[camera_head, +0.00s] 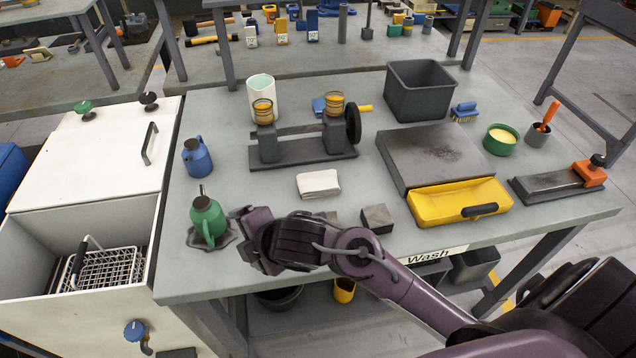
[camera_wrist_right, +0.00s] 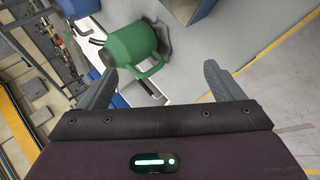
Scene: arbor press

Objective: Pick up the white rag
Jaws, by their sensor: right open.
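The white rag (camera_head: 318,183) lies folded on the grey workbench (camera_head: 430,232), in front of the grey two-post stand and left of the yellow drawer. My right gripper (camera_head: 243,238) is near the bench's front left, left of and nearer than the rag, beside the green can (camera_head: 207,218). In the right wrist view its two fingers (camera_wrist_right: 160,85) stand apart with nothing held, and the green can (camera_wrist_right: 132,45) shows beyond them. The rag does not show clearly in that view. My left gripper is not in view.
A dark block (camera_head: 377,218) sits right of my right gripper. A blue can (camera_head: 197,157), the two-post stand (camera_head: 303,150), the yellow drawer (camera_head: 460,202) and a black bin (camera_head: 420,92) stand around the rag. An open white washer with a wire basket (camera_head: 103,268) is at left.

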